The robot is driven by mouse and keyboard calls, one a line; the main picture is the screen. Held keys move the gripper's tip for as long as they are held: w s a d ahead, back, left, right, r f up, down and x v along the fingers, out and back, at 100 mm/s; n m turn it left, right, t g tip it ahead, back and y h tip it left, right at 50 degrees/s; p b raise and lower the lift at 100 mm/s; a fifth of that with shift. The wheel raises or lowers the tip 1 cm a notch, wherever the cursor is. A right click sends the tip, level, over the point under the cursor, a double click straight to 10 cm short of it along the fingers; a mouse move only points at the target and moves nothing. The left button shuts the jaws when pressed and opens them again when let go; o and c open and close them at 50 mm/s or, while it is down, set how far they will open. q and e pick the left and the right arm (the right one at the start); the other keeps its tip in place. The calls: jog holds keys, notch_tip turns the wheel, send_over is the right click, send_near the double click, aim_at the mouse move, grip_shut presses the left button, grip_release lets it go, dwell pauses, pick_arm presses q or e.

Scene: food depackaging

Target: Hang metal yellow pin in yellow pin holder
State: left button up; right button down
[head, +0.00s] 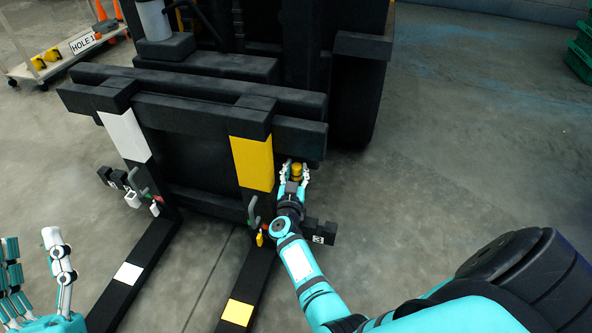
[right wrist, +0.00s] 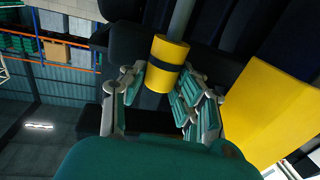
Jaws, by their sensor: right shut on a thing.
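The yellow pin (head: 297,170) is a yellow cylinder beside the forklift's yellow-marked upright. In the right wrist view the yellow pin (right wrist: 166,58) has a black band and a grey rod rising from it. My right gripper (head: 293,181) is shut on it, with fingers on both sides in the right wrist view (right wrist: 158,90). My left gripper (head: 40,262) is open and empty at the lower left. I cannot tell which part is the yellow pin holder; black blocks, one marked 3 (head: 318,236), stand beside the right fork, partly behind my arm.
The forklift carriage (head: 190,112) fills the upper middle, with a yellow-marked fork (head: 237,312) and a white-marked fork (head: 129,273) below. A yellow tag (head: 259,240) hangs near the right fork. A cart (head: 60,62) stands at top left. Floor at right (head: 450,150) is clear.

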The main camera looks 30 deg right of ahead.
dwell(0.3)
pick_arm(q)
jog(key=shift+w+f+g, duration=0.65)
jog(key=shift+f+g, duration=0.05)
jog(key=shift+f, duration=0.1)
